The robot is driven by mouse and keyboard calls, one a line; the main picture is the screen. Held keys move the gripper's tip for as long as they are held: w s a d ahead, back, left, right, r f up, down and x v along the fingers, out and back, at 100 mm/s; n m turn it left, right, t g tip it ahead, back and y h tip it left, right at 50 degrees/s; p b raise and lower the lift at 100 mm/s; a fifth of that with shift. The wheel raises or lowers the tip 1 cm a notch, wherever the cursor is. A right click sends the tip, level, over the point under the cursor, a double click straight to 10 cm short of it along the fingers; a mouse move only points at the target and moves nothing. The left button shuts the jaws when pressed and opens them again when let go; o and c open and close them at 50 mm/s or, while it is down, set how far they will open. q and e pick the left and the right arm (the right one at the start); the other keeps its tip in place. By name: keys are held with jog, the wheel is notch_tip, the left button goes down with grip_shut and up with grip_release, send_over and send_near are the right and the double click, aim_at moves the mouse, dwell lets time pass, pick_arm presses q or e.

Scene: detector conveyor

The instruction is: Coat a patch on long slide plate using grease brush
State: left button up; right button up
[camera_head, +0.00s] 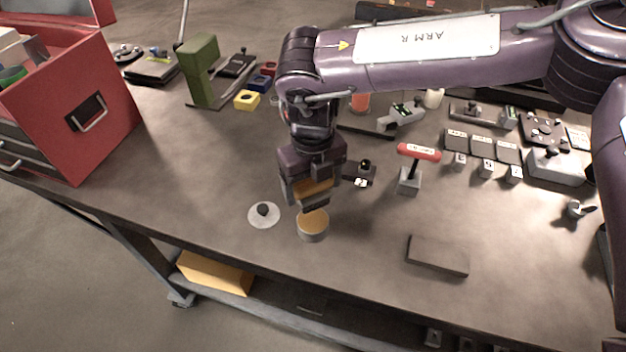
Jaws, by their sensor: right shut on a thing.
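My right gripper (311,197) points down just above a round tin (312,236) with amber contents, near the front edge of the bench. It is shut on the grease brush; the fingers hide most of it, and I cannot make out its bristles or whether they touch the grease. A white lid (256,220) with a dark knob lies left of the tin. A flat dark rectangular plate (438,256), which looks like the long slide plate, lies to the right near the front edge. My left gripper is not in view.
A red-handled tool (419,152) stands in a grey block right of my gripper. A red toolbox (85,110) stands at the left. A green upright fixture (200,70) and several small devices line the back. The bench between tin and plate is clear.

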aim_at(313, 203)
jog(key=shift+f+b, duration=1.95)
jog(key=shift+f, duration=0.9)
jog(key=shift+f, duration=0.2)
jog(key=shift+f+b, duration=0.3)
jog(key=shift+f, duration=0.05)
jog(key=shift+r+p, duration=2.6)
jog(key=shift+r, duration=1)
